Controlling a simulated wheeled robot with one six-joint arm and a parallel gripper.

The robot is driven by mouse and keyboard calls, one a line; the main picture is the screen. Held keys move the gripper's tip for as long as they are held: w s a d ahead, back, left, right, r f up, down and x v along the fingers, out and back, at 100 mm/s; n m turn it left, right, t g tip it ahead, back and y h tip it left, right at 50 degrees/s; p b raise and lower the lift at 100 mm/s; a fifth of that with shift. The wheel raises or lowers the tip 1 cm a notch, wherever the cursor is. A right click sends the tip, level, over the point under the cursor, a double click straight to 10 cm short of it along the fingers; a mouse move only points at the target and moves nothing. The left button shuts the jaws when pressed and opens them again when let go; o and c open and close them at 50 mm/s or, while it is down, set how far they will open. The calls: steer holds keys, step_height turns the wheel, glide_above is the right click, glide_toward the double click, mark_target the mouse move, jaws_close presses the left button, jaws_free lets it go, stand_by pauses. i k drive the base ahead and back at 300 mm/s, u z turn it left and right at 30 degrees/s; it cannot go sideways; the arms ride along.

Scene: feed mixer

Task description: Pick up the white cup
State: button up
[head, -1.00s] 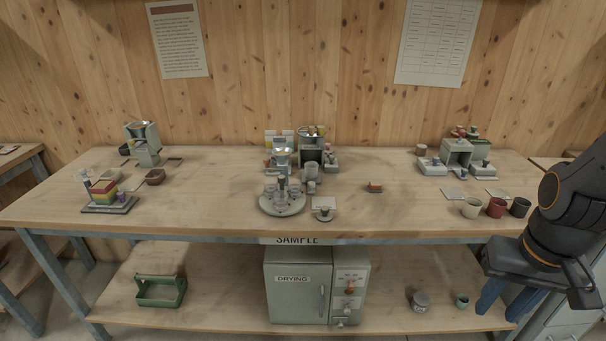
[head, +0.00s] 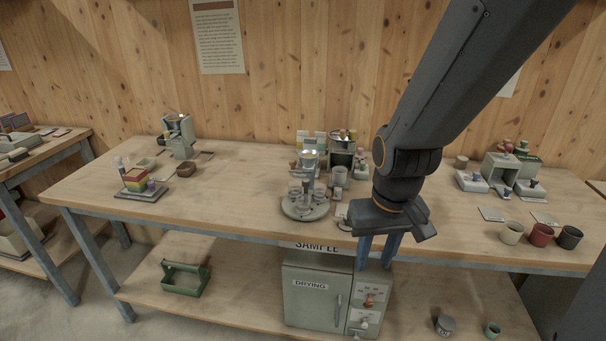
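The white cup (head: 511,232) stands upright near the front right of the bench top, at the left end of a row of cups. A red cup (head: 540,235) and a black cup (head: 569,237) stand to its right. My gripper (head: 378,252) hangs with its blue fingers pointing down in front of the bench's front edge, well to the left of the white cup. The fingers look apart and nothing shows between them. The cup is not hidden.
The wooden bench top (head: 440,225) is clear between my gripper and the cups. A round glassware stand (head: 305,208) is left of my gripper. A grey-green machine (head: 503,170) is behind the cups. The drying cabinet (head: 318,295) sits on the lower shelf.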

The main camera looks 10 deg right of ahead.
mark_target(339, 177)
steer(key=u, duration=0.05)
steer(key=i, duration=1.15)
steer(key=z, duration=0.6)
